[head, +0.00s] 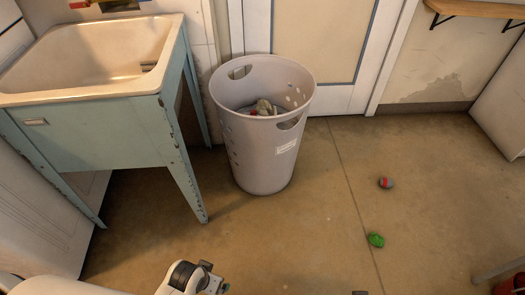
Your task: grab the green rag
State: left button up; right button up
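The green rag (376,240) is a small crumpled bright green bundle. It lies on the bare concrete floor right of centre in the head view, near a floor seam. My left arm comes in from the bottom left, and my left gripper (210,281) is at the bottom edge, well left of the rag and apart from it. It is partly cut off, and I cannot tell whether its fingers are open or shut. My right gripper cannot be made out; only a tiny dark piece shows at the bottom edge below the rag.
A grey hamper (262,165) with cloth inside stands at centre. A rolled red and grey-blue bundle (385,183) lies on the floor behind the rag. A utility sink (100,95) on blue legs stands left. A reddish container (511,285) is at bottom right. Floor around the rag is clear.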

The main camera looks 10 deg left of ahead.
aim_at(376, 241)
jog(key=l+z, duration=0.15)
jog(key=z, duration=0.35)
jog(key=k+l+z, duration=0.1)
jog(key=z, duration=0.35)
jog(key=i+l+u, duration=0.1)
jog(key=i+l, duration=0.1)
jog(key=l, duration=0.05)
